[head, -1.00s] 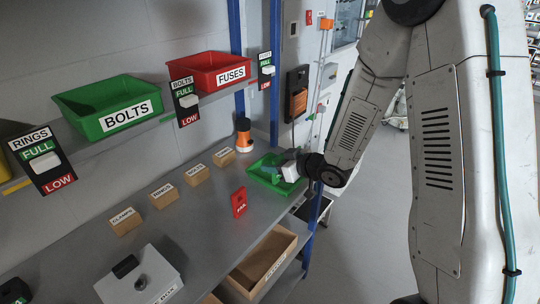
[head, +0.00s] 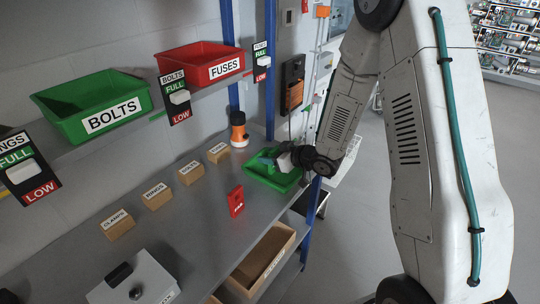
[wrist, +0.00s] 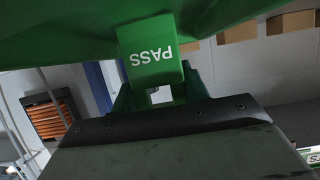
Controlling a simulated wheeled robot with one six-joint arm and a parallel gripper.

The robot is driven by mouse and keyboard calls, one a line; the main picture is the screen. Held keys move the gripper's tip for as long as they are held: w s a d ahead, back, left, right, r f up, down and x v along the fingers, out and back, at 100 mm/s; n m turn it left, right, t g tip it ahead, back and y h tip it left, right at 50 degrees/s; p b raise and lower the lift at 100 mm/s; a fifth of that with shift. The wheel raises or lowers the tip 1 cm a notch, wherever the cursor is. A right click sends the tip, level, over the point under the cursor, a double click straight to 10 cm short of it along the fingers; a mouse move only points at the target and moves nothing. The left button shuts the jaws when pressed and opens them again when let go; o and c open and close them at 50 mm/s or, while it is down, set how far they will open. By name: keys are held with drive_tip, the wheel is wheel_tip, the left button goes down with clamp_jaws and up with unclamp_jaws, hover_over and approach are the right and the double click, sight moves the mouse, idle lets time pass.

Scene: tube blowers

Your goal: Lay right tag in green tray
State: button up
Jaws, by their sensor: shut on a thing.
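The green tag (wrist: 152,58) reads PASS, upside down in the wrist view. My gripper (wrist: 155,90) is shut on it. In the head view my gripper (head: 281,158) is over the green tray (head: 284,187) at the far end of the bench, with a green piece in front of it that looks like the tag. The green tray also fills the top of the wrist view (wrist: 50,22), close to the tag. I cannot tell whether the tag touches the tray. A red tag (head: 236,201) stands on the bench left of the tray.
Several labelled wooden blocks (head: 157,196) line the back of the bench (head: 190,225). An orange and black item (head: 238,130) stands behind the tray. A blue post (head: 270,70) rises nearby. Green BOLTS (head: 90,105) and red FUSES (head: 200,60) bins are on the shelf above.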

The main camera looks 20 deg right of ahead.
drive_tip(key=shift+f, duration=0.1)
drive_tip(key=o, duration=1)
drive_tip(key=v, duration=1.2)
drive_tip(key=s+d+r+m+g+h, duration=0.2)
drive_tip(key=s+d+r+m+h, duration=0.1)
drive_tip(key=d+r+h, duration=0.55)
drive_tip(key=s+a+r+m+g, duration=0.1)
drive_tip(key=s+a+r+g, duration=0.1)
drive_tip(key=s, duration=0.7)
drive_tip(key=s+a+r+m+g, duration=0.1)
drive_tip(key=s+a+r+g, duration=0.2)
drive_tip(key=s, duration=0.6)
drive_tip(key=s+a+r+m+g, duration=0.2)
drive_tip(key=s+a+r, duration=0.3)
drive_tip(key=s, duration=0.4)
drive_tip(key=shift+a+g+y, duration=0.1)
drive_tip(key=shift+g+y, duration=0.2)
drive_tip(key=shift+y, duration=0.05)
